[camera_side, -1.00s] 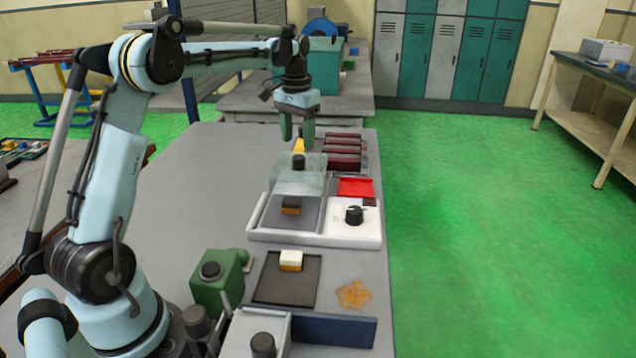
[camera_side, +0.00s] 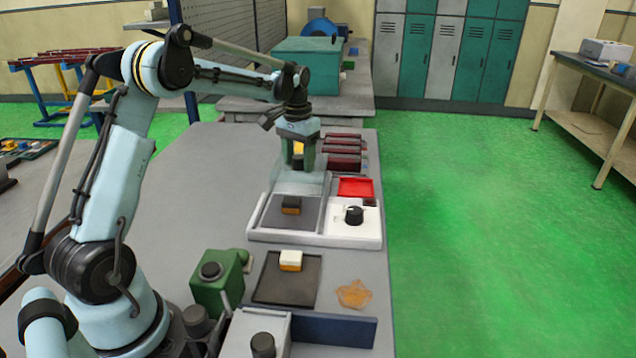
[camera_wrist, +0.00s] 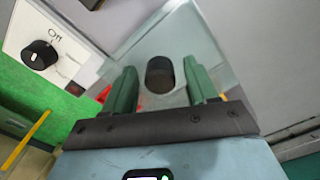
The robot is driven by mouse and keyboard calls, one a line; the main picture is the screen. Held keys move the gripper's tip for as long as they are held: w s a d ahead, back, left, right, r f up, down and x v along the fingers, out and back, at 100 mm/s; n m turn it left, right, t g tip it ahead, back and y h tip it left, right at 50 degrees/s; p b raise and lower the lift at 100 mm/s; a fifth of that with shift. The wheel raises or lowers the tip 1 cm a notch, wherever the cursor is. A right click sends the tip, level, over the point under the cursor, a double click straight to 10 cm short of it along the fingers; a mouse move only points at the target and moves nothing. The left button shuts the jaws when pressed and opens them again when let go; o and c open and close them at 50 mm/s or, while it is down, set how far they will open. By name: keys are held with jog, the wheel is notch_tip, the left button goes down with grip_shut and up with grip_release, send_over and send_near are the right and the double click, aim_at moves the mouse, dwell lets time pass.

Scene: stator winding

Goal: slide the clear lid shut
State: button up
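The clear lid (camera_side: 300,184) lies over the far end of a grey recess in a white-framed box (camera_side: 262,232); the near part of the recess is uncovered. A dark block with an orange-brown stripe (camera_side: 291,205) sits in that uncovered part. My gripper (camera_side: 299,163) is lowered at the lid's far part. In the wrist view, the lid (camera_wrist: 180,40) is a pale transparent panel with a dark round knob (camera_wrist: 160,75). My green fingers (camera_wrist: 162,88) stand on either side of the knob, open, with gaps on both sides.
A white panel with a black dial (camera_side: 354,215) and a red tray (camera_side: 356,187) are right of the recess. Dark red blocks (camera_side: 345,150) stand behind. In front are a dark mat with a white-and-yellow block (camera_side: 290,260), a green machine (camera_side: 218,280) and an orange patch (camera_side: 353,294).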

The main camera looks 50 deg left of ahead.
jog(key=shift+f, duration=0.2)
jog(key=shift+c, duration=0.6)
jog(key=shift+s+d, duration=4.35)
jog(key=shift+d, duration=0.1)
jog(key=o, duration=0.3)
jog(key=shift+s+d, duration=0.1)
jog(key=shift+r, duration=0.15)
jog(key=shift+r, duration=2.95)
